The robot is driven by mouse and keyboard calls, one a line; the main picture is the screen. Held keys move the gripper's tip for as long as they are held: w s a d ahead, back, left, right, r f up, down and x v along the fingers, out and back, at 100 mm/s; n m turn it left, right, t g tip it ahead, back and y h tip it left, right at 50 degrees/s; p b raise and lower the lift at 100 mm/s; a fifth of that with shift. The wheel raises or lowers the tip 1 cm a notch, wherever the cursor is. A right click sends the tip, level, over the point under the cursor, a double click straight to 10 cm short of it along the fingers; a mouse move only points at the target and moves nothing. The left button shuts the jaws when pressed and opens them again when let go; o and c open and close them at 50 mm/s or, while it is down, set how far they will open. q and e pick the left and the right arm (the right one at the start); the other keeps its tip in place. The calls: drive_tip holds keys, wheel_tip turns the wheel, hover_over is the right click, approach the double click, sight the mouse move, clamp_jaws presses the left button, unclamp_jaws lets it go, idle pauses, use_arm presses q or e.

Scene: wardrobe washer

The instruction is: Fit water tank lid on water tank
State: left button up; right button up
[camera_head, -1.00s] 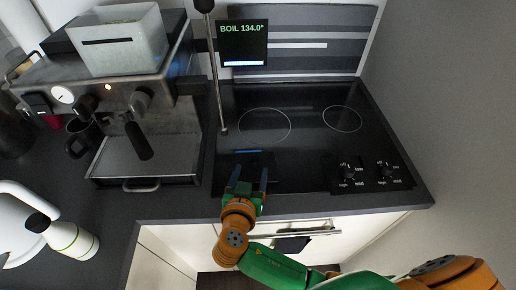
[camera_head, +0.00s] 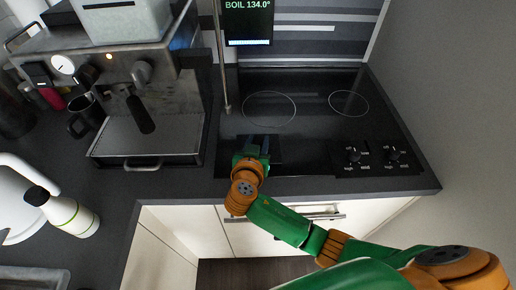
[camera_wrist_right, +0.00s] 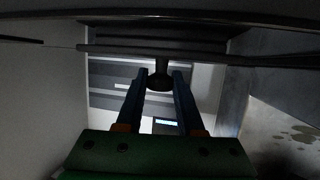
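The pale translucent water tank (camera_head: 126,20) sits on top of the coffee machine, cut by the upper edge of the head view. My right gripper (camera_head: 256,148) is low over the front of the black cooktop, fingers pointing away from me. In the right wrist view its two fingers (camera_wrist_right: 160,82) stand apart with a dark knob (camera_wrist_right: 160,80) between their tips. The knob joins a thin flat plate (camera_wrist_right: 120,49), likely the water tank lid. I cannot tell whether the fingers touch the knob. In the head view a dark patch there hides details. My left gripper is not in view.
The coffee machine (camera_head: 165,100) stands left of the cooktop (camera_head: 310,130). A thin upright metal rod (camera_head: 222,60) stands between them. A display (camera_head: 248,22) is behind the cooktop. A white bottle (camera_head: 72,215) is at the left. The cooktop's right part is clear.

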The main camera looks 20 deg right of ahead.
clamp_jaws()
wheel_tip(320, 180, up, 5)
drive_tip(key=p, duration=0.4)
drive_tip(key=shift+f, duration=0.1)
